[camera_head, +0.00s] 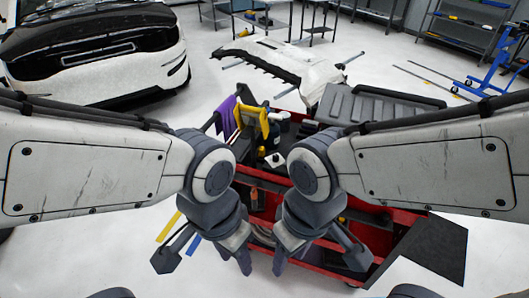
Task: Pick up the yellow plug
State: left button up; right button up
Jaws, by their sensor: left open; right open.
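I cannot single out the yellow plug with certainty. Several yellow items show, among them a yellow piece (264,121) hanging at the back left of the red cart (385,247) and a tiny yellow spot (341,219) in its lower part. My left gripper (241,259) points down over the cart's near left side, open, with nothing seen in it. My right gripper (282,263) is close beside it on the right, also open and seemingly empty. My arms and grippers hide much of the cart's inside.
A purple cloth (226,117) hangs beside the yellow piece. A black flat panel (437,247) juts out at right. A yellow strip (168,228) lies left. A car (95,50) and a white bumper (290,62) stand behind.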

aim_at(261, 153)
jog(key=u, duration=1.45)
jog(key=i, duration=3.45)
jog(key=z, duration=3.75)
jog(key=i, duration=0.55)
jog(key=z, duration=0.05)
